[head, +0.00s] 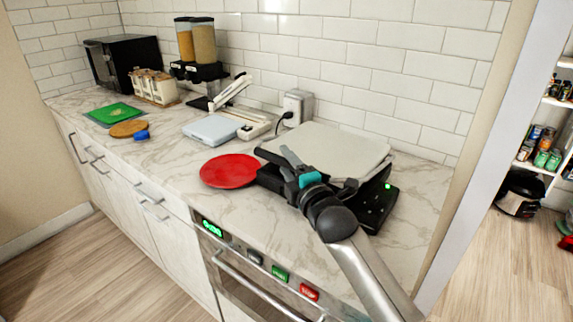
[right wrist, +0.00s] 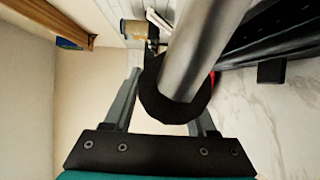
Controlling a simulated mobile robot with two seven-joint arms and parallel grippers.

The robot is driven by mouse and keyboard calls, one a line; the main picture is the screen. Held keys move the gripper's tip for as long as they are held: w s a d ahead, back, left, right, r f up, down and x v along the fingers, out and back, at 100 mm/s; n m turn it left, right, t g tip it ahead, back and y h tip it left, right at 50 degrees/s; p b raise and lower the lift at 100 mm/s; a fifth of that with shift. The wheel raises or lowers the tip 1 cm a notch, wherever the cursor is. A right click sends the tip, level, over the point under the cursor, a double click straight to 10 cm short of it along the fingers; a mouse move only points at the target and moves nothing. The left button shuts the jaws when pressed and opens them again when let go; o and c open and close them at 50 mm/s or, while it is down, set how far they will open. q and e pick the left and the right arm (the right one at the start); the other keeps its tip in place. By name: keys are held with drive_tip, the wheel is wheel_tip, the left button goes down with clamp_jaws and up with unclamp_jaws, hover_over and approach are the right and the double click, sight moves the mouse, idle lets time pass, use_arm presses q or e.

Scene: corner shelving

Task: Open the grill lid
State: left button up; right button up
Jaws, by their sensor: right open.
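The grill stands on the marble counter near its right end. Its flat, light beige lid (head: 335,148) looks lowered, lying roughly level. Its black control panel (head: 378,205) with a small green light faces the front. My right gripper (head: 289,160) is at the front of the grill, its grey fingers pointing up and left, and hides part of the grill front. In the right wrist view a metal bar with a black collar, which looks like the grill handle (right wrist: 197,50), passes between the open fingers (right wrist: 168,100). I cannot tell whether they touch it. My left gripper is out of view.
A red plate (head: 230,170) lies just left of the grill. A white scale (head: 212,130), dispensers (head: 204,42) and a black microwave (head: 125,60) are farther left. An oven (head: 255,278) is below the counter edge. A wall is behind.

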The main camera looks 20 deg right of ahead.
drive_tip(key=shift+w, duration=0.15)
clamp_jaws()
idle(0.4)
idle(1.0)
